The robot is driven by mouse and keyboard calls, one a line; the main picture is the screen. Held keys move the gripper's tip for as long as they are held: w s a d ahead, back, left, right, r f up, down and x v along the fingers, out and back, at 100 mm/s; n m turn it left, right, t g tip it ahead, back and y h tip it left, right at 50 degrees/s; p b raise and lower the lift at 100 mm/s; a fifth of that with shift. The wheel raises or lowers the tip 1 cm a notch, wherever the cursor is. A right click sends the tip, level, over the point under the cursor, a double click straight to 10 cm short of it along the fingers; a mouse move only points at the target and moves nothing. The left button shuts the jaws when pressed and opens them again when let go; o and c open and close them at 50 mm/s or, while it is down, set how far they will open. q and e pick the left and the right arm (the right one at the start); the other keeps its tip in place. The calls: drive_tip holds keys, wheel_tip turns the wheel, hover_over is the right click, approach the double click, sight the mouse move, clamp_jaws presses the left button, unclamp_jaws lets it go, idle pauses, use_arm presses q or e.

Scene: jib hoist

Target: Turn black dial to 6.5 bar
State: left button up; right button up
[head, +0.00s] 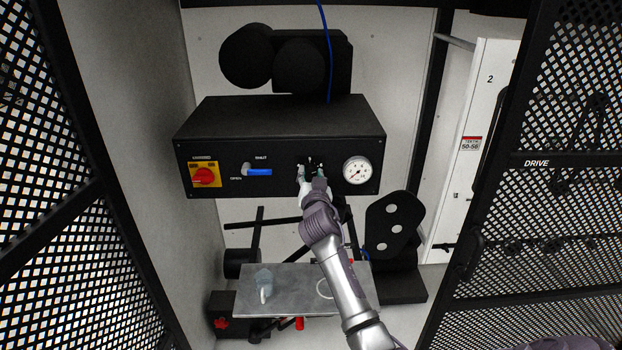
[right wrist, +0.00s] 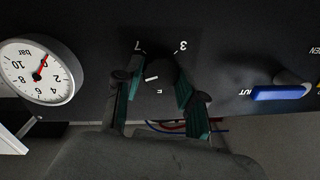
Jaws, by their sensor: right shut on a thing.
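The black dial (right wrist: 163,72) sits on the front of a black control box (head: 240,125), between the figures 7 and 3, which show upside down in the right wrist view. A short white mark on the dial points left and slightly down there. My right gripper (right wrist: 160,84) is shut on the dial, with a teal finger on either side of it. In the head view my right gripper (head: 313,172) covers most of the dial. A round white bar gauge (head: 357,170) is right of it; its red needle also shows on the gauge in the right wrist view (right wrist: 36,75). My left gripper is out of view.
A blue lever (head: 259,172) marked SHUT and OPEN and a red rotary switch (head: 204,176) on a yellow plate are left of the dial. Mesh panels flank both sides.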

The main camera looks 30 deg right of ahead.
sight(311, 142)
drive_tip(key=m+b, duration=0.2)
drive_tip(key=shift+f+m+b, duration=0.25)
drive_tip(key=shift+m+b, duration=0.15)
drive_tip(key=shift+r+m+h+b, duration=0.1)
drive_tip(key=shift+m+h+b, duration=0.2)
drive_tip(key=shift+m+b, duration=0.85)
drive_tip(key=shift+m+p, duration=0.4)
drive_tip(key=shift+m, duration=0.05)
drive_tip(key=o, duration=1.1)
drive_tip(key=shift+o, duration=0.2)
drive_tip(key=shift+r, duration=0.15)
wheel_tip(311, 142, up, 10)
drive_tip(key=shift+f, duration=0.1)
